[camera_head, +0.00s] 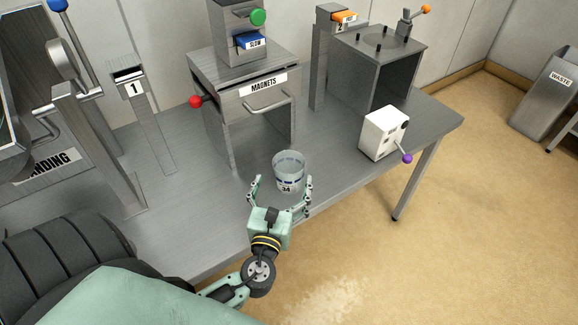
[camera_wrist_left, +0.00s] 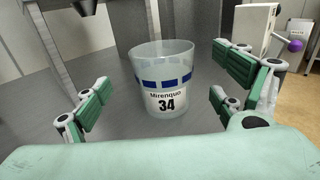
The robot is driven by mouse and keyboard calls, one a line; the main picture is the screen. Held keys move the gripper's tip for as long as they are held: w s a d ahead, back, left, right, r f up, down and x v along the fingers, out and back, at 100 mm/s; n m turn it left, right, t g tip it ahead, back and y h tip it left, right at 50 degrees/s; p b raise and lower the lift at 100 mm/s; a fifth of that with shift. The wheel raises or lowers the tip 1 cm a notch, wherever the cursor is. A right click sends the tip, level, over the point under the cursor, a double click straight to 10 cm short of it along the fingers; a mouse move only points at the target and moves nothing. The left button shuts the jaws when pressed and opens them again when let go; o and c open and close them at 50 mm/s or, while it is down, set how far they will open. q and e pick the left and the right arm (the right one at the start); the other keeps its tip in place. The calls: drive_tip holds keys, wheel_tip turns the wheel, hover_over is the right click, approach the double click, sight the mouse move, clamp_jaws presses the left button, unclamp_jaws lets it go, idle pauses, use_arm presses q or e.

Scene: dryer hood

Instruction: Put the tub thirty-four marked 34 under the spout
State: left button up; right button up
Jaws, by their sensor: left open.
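The tub marked 34 (camera_head: 289,172) is a clear cup with a blue dashed band, standing upright on the grey bench near its front edge. In the left wrist view the tub (camera_wrist_left: 162,75) is centred, with its label facing me. My left gripper (camera_head: 281,186) is open, with one finger on each side of the tub and gaps between. The fingers also show apart in the wrist view (camera_wrist_left: 160,104). I cannot make out a spout for certain. My right gripper is not in view.
Behind the tub stands a metal housing labelled MAGNETS (camera_head: 262,85) with a red knob. A white box (camera_head: 384,134) with a purple knob sits to the right, near an open metal box (camera_head: 378,70). A post marked 1 (camera_head: 133,86) is at left. A WASTE bin (camera_head: 548,98) stands far right.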

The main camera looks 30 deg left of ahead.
sight(289, 168)
use_arm(q)
drive_tip(key=shift+w+a+r, duration=0.1)
drive_tip(key=shift+w, duration=0.35)
drive_tip(key=shift+w+a+r, duration=0.1)
drive_tip(key=shift+w, duration=0.35)
drive_tip(key=p+x, duration=0.1)
drive_tip(key=x, duration=0.2)
drive_tip(key=shift+w+a+f, duration=0.1)
drive_tip(key=shift+w+f, duration=0.1)
drive_tip(key=shift+w, duration=0.2)
drive_tip(key=shift+w+a, duration=0.1)
drive_tip(key=shift+w, duration=0.15)
drive_tip(key=shift+c, duration=0.4)
drive_tip(key=c, duration=1.1)
drive_tip(key=shift+c, duration=0.6)
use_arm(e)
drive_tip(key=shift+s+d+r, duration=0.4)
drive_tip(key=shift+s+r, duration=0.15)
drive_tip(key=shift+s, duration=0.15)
